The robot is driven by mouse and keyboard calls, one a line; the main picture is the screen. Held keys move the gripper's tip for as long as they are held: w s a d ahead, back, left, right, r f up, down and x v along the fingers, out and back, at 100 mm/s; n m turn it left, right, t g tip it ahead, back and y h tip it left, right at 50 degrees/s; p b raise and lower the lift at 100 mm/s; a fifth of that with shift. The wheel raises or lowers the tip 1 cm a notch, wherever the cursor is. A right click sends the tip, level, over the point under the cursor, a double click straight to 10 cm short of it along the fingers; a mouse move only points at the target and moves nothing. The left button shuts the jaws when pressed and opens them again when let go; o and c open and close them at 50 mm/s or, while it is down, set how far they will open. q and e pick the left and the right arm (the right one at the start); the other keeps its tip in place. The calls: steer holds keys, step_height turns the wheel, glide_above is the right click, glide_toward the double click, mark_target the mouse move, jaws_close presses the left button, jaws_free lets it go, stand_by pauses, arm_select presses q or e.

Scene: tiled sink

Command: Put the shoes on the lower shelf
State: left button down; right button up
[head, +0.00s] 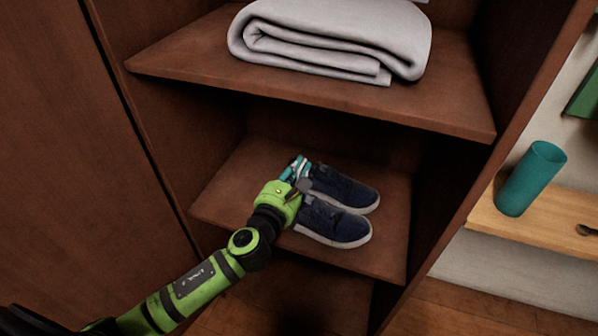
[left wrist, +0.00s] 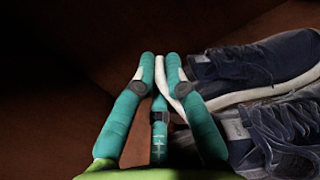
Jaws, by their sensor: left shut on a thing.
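Two dark navy shoes with white soles sit side by side on the lower shelf (head: 378,257), toes pointing right. The far shoe (head: 358,192) also shows in the left wrist view (left wrist: 262,66). The near shoe (head: 335,224) is at the lower right of the left wrist view (left wrist: 272,135). My left gripper (head: 300,172), green with teal fingers, is at the left end of the shoes. In the left wrist view its fingers (left wrist: 160,68) are shut at the far shoe's pale sole edge; the exact contact is partly hidden. My right gripper is not in view.
The upper shelf (head: 190,55) holds a folded grey blanket (head: 330,38) and overhangs the shoes. Cabinet walls stand on both sides. A teal cup (head: 530,178) stands on a wooden surface (head: 508,222) outside at the right. The lower shelf's front right is bare.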

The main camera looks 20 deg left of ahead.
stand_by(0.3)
arm_select(q)
steer(key=c, duration=1.3)
jaws_free()
steer(key=s, duration=0.8)
steer(key=s+a, duration=0.1)
steer(key=s, duration=0.3)
